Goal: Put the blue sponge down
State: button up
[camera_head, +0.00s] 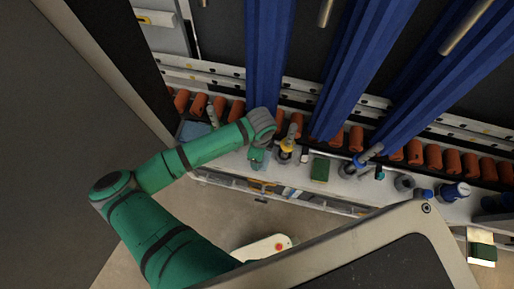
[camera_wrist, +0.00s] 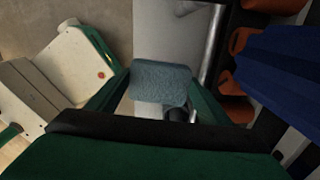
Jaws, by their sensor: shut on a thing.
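The blue sponge (camera_wrist: 160,80), a grey-blue block, sits between the two green fingers of my gripper (camera_wrist: 160,92) in the wrist view. The fingers are shut on its sides. A pale surface shows behind the sponge; I cannot tell whether the sponge touches it. In the head view my gripper (camera_head: 258,157) is over the white ledge, below the grey wrist, and the sponge cannot be made out clearly there.
Blue hanging strips (camera_head: 352,75) and a row of orange rollers (camera_head: 356,138) stand behind the ledge (camera_head: 341,188). A yellow-topped item (camera_head: 287,145), a dark green block (camera_head: 320,169) and several small containers stand to the right of my gripper.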

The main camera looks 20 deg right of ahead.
jog(key=shift+w+f, duration=0.75)
jog(key=shift+f, duration=0.15)
jog(key=shift+w+f, duration=0.25)
jog(key=shift+f, duration=0.65)
jog(key=shift+w+f, duration=0.2)
jog(key=shift+f, duration=0.7)
jog(key=o, duration=1)
jog(key=shift+f, duration=0.1)
notch_tip(320, 180, up, 11)
jog(key=shift+d+f, duration=0.1)
jog(key=shift+f, duration=0.05)
